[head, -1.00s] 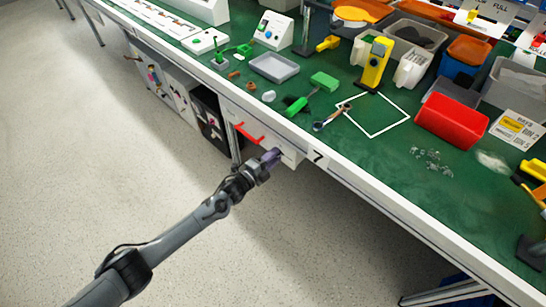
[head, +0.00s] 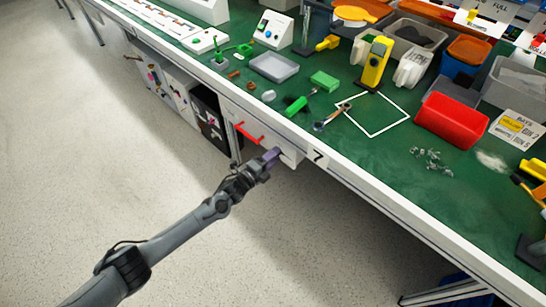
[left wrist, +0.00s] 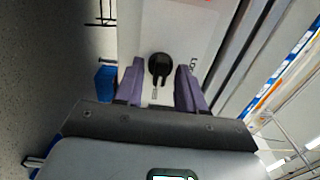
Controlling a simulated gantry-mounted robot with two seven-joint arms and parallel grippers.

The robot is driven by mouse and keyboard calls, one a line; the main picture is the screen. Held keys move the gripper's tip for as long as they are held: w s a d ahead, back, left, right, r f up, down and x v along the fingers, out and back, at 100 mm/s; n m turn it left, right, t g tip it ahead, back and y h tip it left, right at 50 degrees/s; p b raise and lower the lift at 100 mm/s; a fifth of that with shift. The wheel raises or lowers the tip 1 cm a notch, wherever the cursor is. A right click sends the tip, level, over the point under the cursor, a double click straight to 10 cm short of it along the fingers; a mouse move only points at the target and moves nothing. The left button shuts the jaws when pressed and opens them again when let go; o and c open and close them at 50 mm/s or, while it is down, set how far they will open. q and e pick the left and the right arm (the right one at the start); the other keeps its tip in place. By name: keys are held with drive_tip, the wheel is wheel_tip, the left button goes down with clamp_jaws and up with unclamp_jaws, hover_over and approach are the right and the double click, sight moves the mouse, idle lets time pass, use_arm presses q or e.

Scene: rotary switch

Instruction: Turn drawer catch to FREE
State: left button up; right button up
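The drawer catch is a black rotary knob (left wrist: 160,66) on a pale drawer front, seen in the left wrist view. A small mark shows just below it, too small to read. My left gripper (left wrist: 161,82) is open, with its purple fingers on either side of the knob and gaps showing between. In the head view my left gripper (head: 270,156) is at the drawer front (head: 291,157) under the bench edge, and it hides the knob there. The red drawer handle (head: 249,133) is to its left. My right gripper is not in view.
The green bench top (head: 340,160) overhangs the drawer, with a white front edge carrying a 7. A dark box (head: 207,113) stands under the bench to the left. The floor (head: 230,250) in front is clear.

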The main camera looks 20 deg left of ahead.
use_arm(q)
drive_tip(key=shift+s, duration=0.1)
drive_tip(key=p+v, duration=0.4)
drive_tip(key=v, duration=0.6)
drive_tip(key=shift+s+a+p, duration=0.2)
drive_tip(key=shift+s+p, duration=0.1)
